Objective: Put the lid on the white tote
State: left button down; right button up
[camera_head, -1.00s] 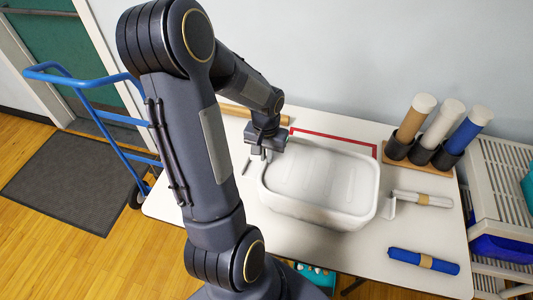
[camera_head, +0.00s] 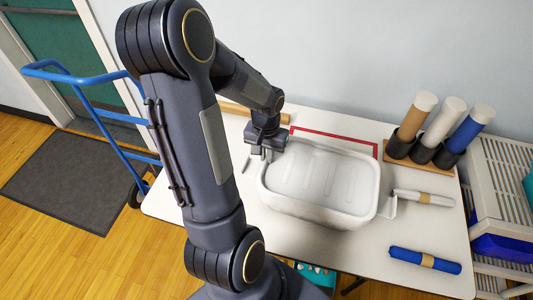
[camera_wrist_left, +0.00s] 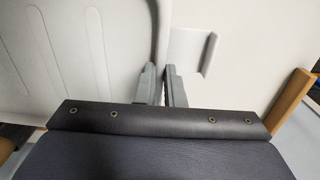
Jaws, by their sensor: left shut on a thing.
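The white tote (camera_head: 318,220) stands on the table, right of my left gripper. The white lid (camera_head: 325,178), a ribbed panel with rounded corners, lies over the tote's opening. White on white, I cannot tell whether it is fully seated all round. My left gripper (camera_head: 266,154) is at the tote's back left corner, shut on the lid's edge. In the left wrist view, the fingers (camera_wrist_left: 170,84) are close together at that edge, with the ribbed lid (camera_wrist_left: 60,50) to their left. My right gripper is not in view.
The white table (camera_head: 290,245) has a red outline (camera_head: 335,142) behind the tote. A rack of upright rolls (camera_head: 420,155) stands at the back right. A white roll (camera_head: 425,198) and a blue roll (camera_head: 425,260) lie on the right. A blue hand truck (camera_head: 110,135) stands left.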

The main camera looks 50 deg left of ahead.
pick_arm(q)
jog(key=c, duration=1.5)
grip_release()
jog(key=shift+o, duration=0.2)
notch_tip(320, 180, up, 8)
jog(key=shift+f, duration=0.1)
jog(key=s+d+r+m+t+h, duration=0.1)
jog(key=s+d+r+m+t, duration=0.1)
jog(key=d, duration=0.7)
jog(key=s+d+r+m+t+h, duration=0.2)
jog(key=s+d+r+t, duration=0.1)
jog(key=s+d+r, duration=0.2)
jog(key=s+d, duration=0.2)
jog(key=d, duration=0.2)
jog(key=shift+s+d+r+t+h, duration=0.15)
jog(key=shift+r+t+h, duration=0.05)
jog(key=shift+t+h, duration=0.1)
